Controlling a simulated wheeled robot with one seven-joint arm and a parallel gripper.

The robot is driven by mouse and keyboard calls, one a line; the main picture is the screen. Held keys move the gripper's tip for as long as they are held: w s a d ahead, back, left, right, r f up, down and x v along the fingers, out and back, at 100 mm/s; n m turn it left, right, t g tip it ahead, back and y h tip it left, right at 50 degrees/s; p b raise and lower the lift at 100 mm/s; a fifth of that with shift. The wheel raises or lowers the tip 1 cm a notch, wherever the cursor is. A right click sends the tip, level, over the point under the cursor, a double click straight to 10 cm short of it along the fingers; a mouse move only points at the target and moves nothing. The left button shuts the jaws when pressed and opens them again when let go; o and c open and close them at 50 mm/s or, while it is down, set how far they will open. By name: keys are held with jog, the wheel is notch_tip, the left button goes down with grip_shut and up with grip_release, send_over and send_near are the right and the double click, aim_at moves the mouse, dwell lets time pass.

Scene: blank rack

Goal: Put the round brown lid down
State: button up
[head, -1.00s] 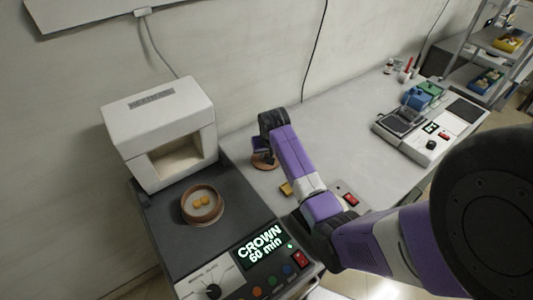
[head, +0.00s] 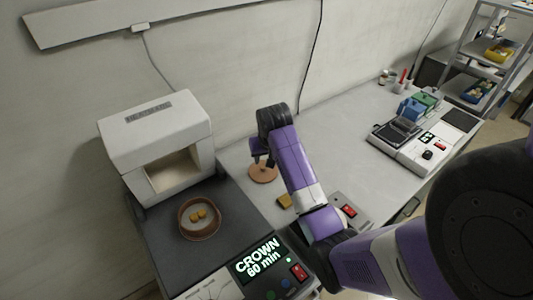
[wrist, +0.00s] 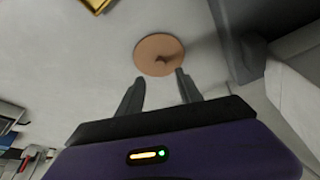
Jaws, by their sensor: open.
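The round brown lid (head: 263,173) lies flat on the light grey bench top, to the right of the white furnace. It also shows in the wrist view (wrist: 158,55), with a small knob at its middle. My gripper (wrist: 160,88) is open and empty, its two fingertips apart just short of the lid's near edge in that view. In the head view my gripper (head: 261,160) is above the lid and partly hidden by my wrist. A round brown dish (head: 184,224) with two small yellow-orange pieces in it stands uncovered on the dark panel.
The white furnace (head: 150,122) with an open front stands left of the lid. A small yellow block (head: 285,201) and a grey box with a red switch (head: 348,211) are to the right. The bench behind my arm is clear.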

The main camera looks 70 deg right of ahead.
jog(key=shift+v, duration=2.1)
jog(key=shift+w+d, duration=0.1)
jog(key=w+d+r+t+h, duration=0.3)
jog(key=w+r+t+h, duration=0.1)
jog(key=w+r, duration=0.2)
jog(key=s+a+n+t, duration=0.2)
jog(key=a+n+t, duration=0.35)
jog(key=a, duration=1.25)
jog(key=s+a+n+t+y+b, duration=0.2)
jog(key=s+a+n+y, duration=0.3)
jog(key=s+a, duration=1.8)
jog(key=y, duration=0.2)
jog(key=shift+s+a+y, duration=0.2)
jog(key=shift+s+y, duration=0.2)
